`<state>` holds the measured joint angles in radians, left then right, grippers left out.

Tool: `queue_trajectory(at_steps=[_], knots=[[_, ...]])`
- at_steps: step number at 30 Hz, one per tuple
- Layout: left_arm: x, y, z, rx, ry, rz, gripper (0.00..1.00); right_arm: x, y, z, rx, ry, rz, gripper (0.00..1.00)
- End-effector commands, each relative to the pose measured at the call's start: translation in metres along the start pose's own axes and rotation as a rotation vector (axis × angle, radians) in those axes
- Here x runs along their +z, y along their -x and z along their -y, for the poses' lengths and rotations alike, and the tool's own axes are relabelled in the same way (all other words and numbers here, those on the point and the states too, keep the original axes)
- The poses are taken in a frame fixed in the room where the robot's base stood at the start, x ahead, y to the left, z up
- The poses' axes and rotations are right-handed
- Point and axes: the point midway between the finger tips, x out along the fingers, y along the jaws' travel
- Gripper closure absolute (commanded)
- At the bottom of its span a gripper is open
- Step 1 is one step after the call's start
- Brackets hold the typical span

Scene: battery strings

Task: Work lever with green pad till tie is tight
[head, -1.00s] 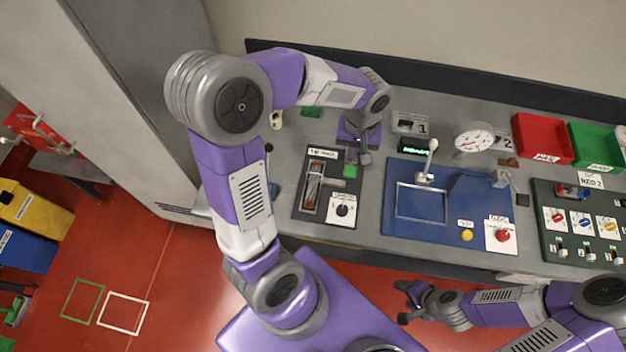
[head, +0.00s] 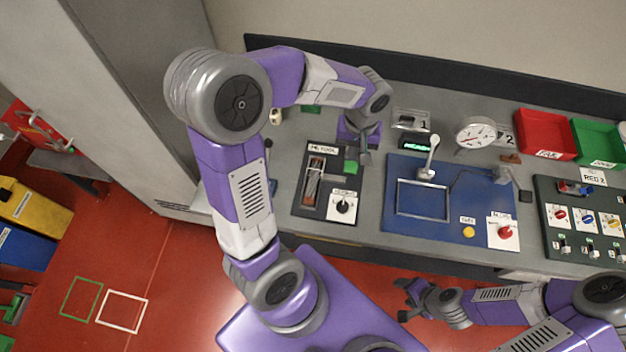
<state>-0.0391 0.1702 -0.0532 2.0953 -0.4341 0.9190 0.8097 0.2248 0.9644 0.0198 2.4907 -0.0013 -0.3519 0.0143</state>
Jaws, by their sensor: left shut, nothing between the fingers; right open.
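The dark tie tool panel (head: 303,203) stands on the bench left of centre, with a slot holding a reddish-brown strip (head: 314,182) and a black knob on a white card (head: 343,206). The green pad (head: 351,167) shows at the panel's upper right. My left gripper (head: 364,158) is shut and empty, pointing down right beside the pad; I cannot tell whether it touches it. The lever's arm under the pad is hard to make out, and so is the tie's tightness. My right gripper (head: 405,299) is open and empty, in front of the bench.
A blue fixture plate (head: 395,228) with an upright grey handle (head: 431,158) lies right of the panel. A round gauge (head: 475,134) stands behind it. A red tray (head: 543,133), a green tray (head: 590,142) and a dark switch panel (head: 550,238) are at the right.

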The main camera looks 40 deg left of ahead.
Motion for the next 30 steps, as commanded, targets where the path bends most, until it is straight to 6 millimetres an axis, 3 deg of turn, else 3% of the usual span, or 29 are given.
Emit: queue_trajectory(at_steps=[30], knots=[[0.005, -0.048, 0.0, 0.0, 0.001, 0.0, 1.0, -0.002, -0.038, -0.014, 0.0, 0.0, 0.0, 0.41]])
